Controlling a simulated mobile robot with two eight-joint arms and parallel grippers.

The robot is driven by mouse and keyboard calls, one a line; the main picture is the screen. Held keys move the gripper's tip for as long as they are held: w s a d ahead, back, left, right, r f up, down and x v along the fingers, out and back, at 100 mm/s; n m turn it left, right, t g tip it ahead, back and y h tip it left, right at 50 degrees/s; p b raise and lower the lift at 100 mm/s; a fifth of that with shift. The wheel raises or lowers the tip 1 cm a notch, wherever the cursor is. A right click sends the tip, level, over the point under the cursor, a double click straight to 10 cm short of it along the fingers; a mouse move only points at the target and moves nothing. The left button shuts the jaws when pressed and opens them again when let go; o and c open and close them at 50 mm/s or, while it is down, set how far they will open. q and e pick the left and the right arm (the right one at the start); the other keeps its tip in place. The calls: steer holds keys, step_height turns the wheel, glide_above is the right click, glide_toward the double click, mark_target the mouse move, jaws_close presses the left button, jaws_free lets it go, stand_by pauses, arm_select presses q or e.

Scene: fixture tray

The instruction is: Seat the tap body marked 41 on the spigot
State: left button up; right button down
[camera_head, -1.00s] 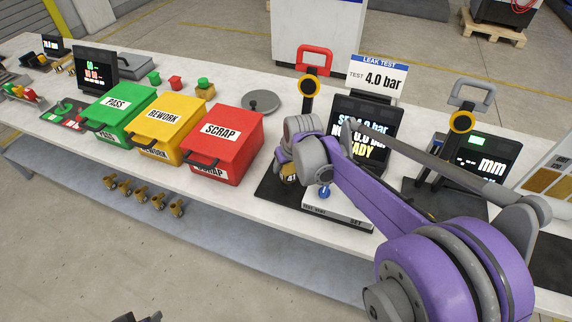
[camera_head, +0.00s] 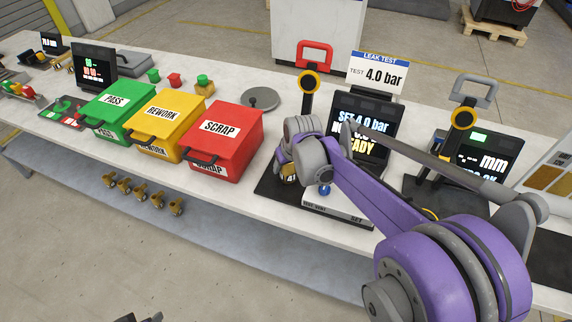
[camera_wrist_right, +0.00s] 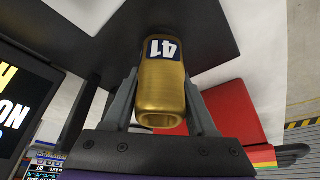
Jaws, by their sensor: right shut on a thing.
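The brass tap body (camera_wrist_right: 162,92) with the white "41" on a dark label sits between the two grey fingers of my right gripper (camera_wrist_right: 161,80) in the right wrist view. Its open round end faces the camera. In the head view, my right gripper (camera_head: 289,170) is shut on the tap body (camera_head: 289,181) at the left side of the leak test stand (camera_head: 338,208). I cannot make out the spigot; the gripper and arm cover that area. A dark part at the bottom edge of the head view may be my left gripper (camera_head: 139,318); its jaws cannot be read.
The red SCRAP box (camera_head: 238,126) stands left of the stand, beside the yellow REWORK and green PASS boxes.

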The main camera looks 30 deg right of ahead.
arm_select(q)
steer(key=shift+s+f+b, duration=0.1)
steer(key=shift+f+b, duration=0.3)
steer(key=shift+f, duration=0.05)
arm_select(e)
steer(key=shift+f, duration=0.55)
jaws_free()
stand_by(0.4)
steer(key=shift+r+p, duration=2)
steer(key=shift+r, duration=1.55)
arm_select(q)
steer(key=r, duration=0.1)
steer(key=w+r, duration=0.1)
steer(key=r, duration=0.1)
steer(key=w+r, duration=0.1)
steer(key=r, duration=0.1)
steer(key=shift+r, duration=0.2)
steer(key=shift+s, duration=0.1)
arm_select(e)
steer(key=shift+f, duration=0.1)
